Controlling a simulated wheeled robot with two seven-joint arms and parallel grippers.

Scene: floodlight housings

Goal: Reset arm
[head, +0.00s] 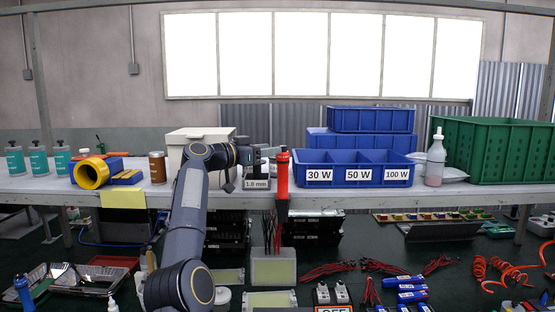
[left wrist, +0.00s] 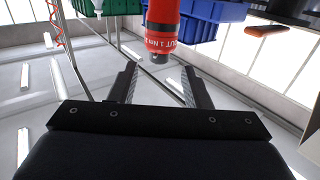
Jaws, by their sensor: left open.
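My left arm rises from the bottom of the head view and bends right over the workbench. In the left wrist view, the two fingers of the gripper (left wrist: 157,72) are spread, with nothing clamped. The red tool (left wrist: 163,28), with white print, shows just ahead of the fingertips; I cannot tell if it reaches between them. My right gripper is not in view.
The workbench (head: 455,196) holds a blue bin (head: 356,160) labelled 30 W, 50 W and 100 W, a green crate (head: 495,148), a white bottle (head: 435,160) and a yellow roll (head: 91,173). A "1.8 mm" block (head: 257,184) stands beside the red tool.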

